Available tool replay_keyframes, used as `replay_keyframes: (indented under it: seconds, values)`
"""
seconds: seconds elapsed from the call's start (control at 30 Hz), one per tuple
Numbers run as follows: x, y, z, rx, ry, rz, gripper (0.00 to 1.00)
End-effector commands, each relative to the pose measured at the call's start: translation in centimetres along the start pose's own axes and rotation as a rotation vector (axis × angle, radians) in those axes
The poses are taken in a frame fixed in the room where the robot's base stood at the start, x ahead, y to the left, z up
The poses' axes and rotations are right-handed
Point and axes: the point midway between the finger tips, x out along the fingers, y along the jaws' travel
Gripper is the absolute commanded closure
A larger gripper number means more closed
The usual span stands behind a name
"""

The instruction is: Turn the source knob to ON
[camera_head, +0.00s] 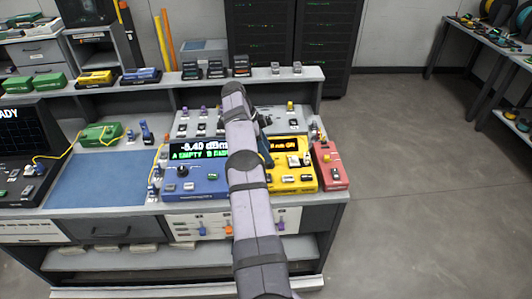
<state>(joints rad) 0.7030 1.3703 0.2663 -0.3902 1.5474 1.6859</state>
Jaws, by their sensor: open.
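A yellow instrument box (303,181) stands right of centre on the bench, with a small orange-lit display (287,145) that seems to end in OFF. Its left part is behind my arm, and I cannot make out a source knob on it. A blue meter (200,188) stands left of it, with a dark round knob (183,171) and a display of green and white text. My gripper (265,122) shows only as a dark piece just right of my arm, above the yellow box. Its fingertips are mostly hidden; it appears open, and no held object shows.
A red box (331,172) stands against the yellow box's right side. A blue mat (95,180) lies clear at left. Green devices and a dark screen sit farther left. A raised shelf (155,88) with small devices runs behind. Open floor lies right.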

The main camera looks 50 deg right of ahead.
Motion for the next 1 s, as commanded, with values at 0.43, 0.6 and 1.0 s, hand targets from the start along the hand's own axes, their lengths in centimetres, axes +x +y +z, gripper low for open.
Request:
replay_keyframes:
  seconds: [0.43,0.6,1.0]
  values:
    - [-4.9,0.0,-2.0,0.0,0.0,0.0,0.54]
    - [-5.3,0.0,-2.2,0.0,0.0,0.001,0.54]
    - [-5.3,0.0,-2.2,0.0,0.0,0.0,0.54]
